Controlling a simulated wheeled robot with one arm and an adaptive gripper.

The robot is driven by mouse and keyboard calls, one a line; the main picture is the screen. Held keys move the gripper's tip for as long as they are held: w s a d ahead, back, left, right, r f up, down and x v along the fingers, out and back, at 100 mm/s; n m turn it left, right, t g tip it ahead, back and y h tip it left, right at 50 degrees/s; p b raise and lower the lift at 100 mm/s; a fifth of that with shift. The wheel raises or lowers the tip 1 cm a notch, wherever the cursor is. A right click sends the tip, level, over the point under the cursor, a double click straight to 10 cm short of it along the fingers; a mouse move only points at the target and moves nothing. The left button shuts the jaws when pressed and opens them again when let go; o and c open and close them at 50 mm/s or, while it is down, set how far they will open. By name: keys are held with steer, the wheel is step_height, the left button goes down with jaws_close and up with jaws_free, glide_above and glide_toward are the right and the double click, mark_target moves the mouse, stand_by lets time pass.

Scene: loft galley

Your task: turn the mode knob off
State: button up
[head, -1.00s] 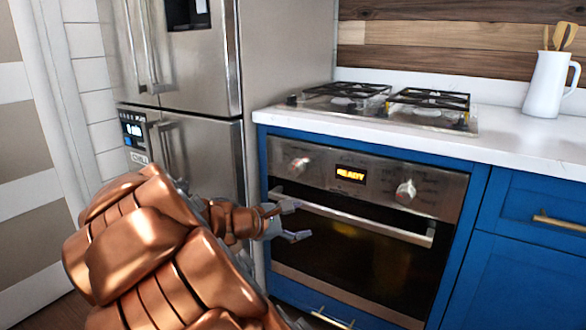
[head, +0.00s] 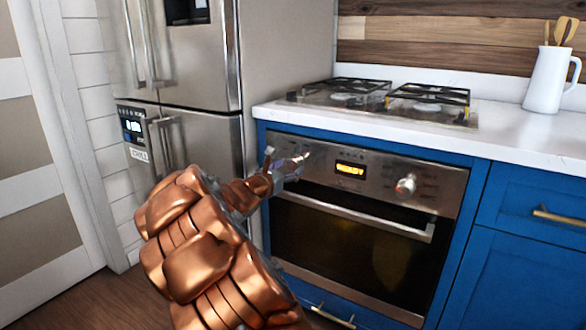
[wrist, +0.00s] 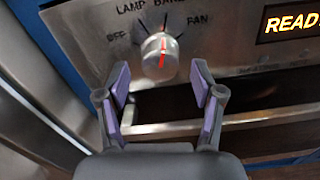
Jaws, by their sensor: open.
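The mode knob (wrist: 160,57) is a silver dial on the oven's steel panel, with OFF, LAMP, a partly cut-off label that seems to be BAKE, and FAN around it. Its red line stands nearly upright, toward the BAKE label, not toward OFF at its left. My gripper (wrist: 161,68) is open, with its purple-padded fingers below and to either side of the knob. I cannot tell whether they touch it. In the head view my gripper (head: 288,158) is at the panel's left end and hides the mode knob.
A second knob (head: 405,186) sits on the panel's right, past the lit READY display (head: 350,169). The oven handle (head: 370,219) runs below the panel. The fridge (head: 190,80) stands close on the left. The counter (head: 400,133) overhangs above.

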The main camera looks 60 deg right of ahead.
steer(key=shift+w+d, duration=0.1)
steer(key=shift+d, duration=1.3)
steer(key=c, duration=1.1)
